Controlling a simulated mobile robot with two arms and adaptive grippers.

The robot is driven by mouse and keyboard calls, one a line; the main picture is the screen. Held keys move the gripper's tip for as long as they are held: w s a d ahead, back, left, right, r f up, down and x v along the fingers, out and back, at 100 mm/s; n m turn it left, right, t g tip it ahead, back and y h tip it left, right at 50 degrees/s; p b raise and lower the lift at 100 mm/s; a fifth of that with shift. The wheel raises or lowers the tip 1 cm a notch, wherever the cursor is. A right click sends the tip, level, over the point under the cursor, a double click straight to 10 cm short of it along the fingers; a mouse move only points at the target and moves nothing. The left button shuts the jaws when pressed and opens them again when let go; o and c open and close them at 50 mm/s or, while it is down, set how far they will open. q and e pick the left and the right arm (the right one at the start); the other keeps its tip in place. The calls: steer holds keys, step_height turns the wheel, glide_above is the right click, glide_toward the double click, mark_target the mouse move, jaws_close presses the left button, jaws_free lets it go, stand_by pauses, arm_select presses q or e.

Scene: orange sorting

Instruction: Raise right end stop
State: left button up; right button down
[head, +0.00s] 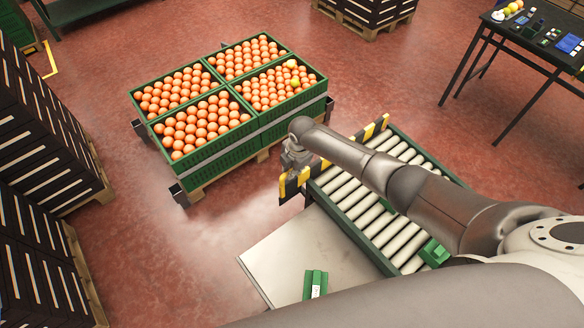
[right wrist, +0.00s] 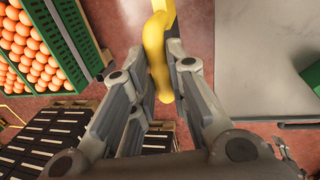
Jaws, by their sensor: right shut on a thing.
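The right end stop (head: 290,186) is a yellow-and-black striped bar across the far end of the roller conveyor (head: 336,186). My right gripper (head: 294,158) is at the left part of this bar, and my forearm hides some of its middle. In the right wrist view my right gripper (right wrist: 158,68) is shut on a yellow rounded handle (right wrist: 157,55), which sits between the two fingers. The handle appears to belong to the end stop; the joint between them is not clear. My left gripper is not in view.
Green crates of oranges (head: 205,158) stand on a pallet beyond the conveyor end. A pale plate (head: 275,262) and a green block (head: 316,283) lie left of the conveyor. Stacked black crates (head: 35,150) line the left. A dark table (head: 535,55) stands at upper right.

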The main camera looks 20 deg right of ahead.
steer(key=c, duration=1.7)
jaws_free()
steer(key=shift+w+r, duration=0.2)
steer(key=shift+r, duration=0.1)
steer(key=shift+o, duration=1.4)
steer(key=shift+s, duration=0.2)
step_height(320, 180, up, 12)
steer(key=s, duration=0.2)
steer(key=shift+d+f, duration=0.15)
steer(key=shift+d, duration=0.3)
